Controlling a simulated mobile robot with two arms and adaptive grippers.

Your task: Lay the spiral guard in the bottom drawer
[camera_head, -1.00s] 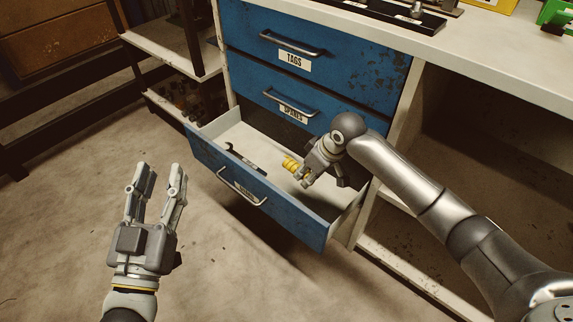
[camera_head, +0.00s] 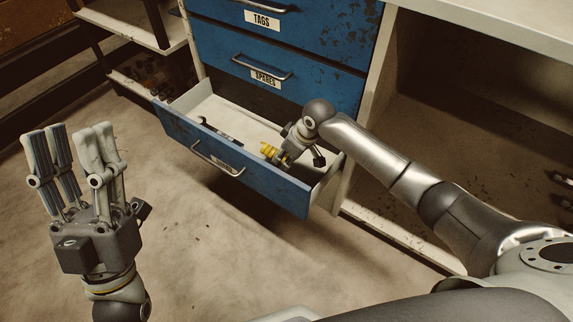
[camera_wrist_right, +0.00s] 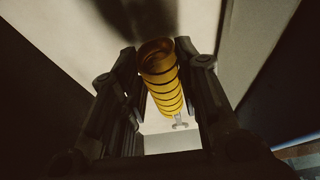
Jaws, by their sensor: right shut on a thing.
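The yellow spiral guard (camera_head: 269,151) is held in my right gripper (camera_head: 283,160), just above or inside the open bottom drawer (camera_head: 232,161). In the right wrist view the guard (camera_wrist_right: 162,78) is a yellow coil with dark grooves, between both fingers of my right gripper (camera_wrist_right: 165,72). The white drawer floor lies behind it; whether the guard touches the floor I cannot tell. My left gripper (camera_head: 75,155) is open and empty, out over the floor to the left of the drawer.
A dark wrench (camera_head: 216,128) lies in the left part of the drawer. The shut blue drawers labelled TAGS (camera_head: 262,20) and SPARES (camera_head: 264,77) are above. An open shelf bay (camera_head: 480,130) is to the right.

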